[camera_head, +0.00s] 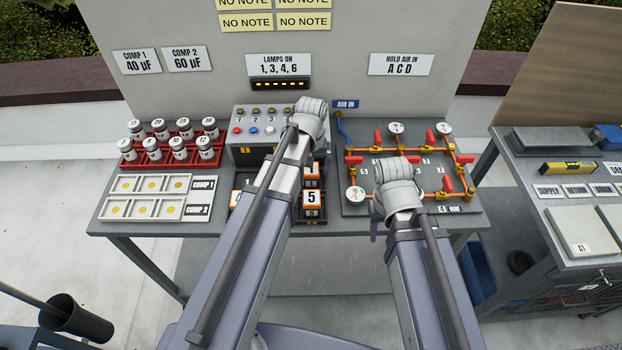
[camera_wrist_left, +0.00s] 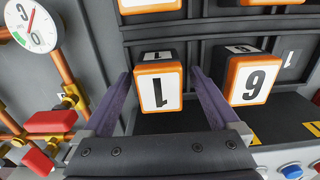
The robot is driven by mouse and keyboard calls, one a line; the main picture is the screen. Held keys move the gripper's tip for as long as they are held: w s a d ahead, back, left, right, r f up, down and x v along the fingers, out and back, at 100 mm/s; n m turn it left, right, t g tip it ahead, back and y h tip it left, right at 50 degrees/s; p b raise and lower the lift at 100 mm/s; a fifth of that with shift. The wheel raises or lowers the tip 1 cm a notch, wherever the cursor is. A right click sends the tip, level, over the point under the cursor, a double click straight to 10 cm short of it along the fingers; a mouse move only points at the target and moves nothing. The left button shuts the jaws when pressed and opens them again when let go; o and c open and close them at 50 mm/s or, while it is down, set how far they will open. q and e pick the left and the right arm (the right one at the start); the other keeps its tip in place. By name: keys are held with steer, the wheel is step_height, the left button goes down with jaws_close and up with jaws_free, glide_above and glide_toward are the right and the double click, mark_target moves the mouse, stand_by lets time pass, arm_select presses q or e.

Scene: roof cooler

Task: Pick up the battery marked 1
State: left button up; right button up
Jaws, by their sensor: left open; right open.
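The battery marked 1 (camera_wrist_left: 160,88) is a white block with orange edges, seen upside down in the left wrist view. It stands in a dark rack (camera_wrist_left: 205,30). My left gripper (camera_wrist_left: 161,74) is open, with one purple finger on each side of the battery and visible gaps to it. In the head view my left arm hides most of this gripper and part of the rack. My right gripper (camera_head: 376,226) hangs over the gauge board's front, its fingers mostly hidden behind its wrist.
Battery 5 (camera_head: 312,198) is at the rack's front; another battery (camera_wrist_left: 250,80) sits beside battery 1. The gauge board (camera_head: 352,205) with pipes and red valves is right of the rack. A button box (camera_head: 243,113) stands behind it. Red capacitor racks (camera_head: 150,160) are left.

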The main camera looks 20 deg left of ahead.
arm_select(q)
jaws_close()
stand_by(0.7)
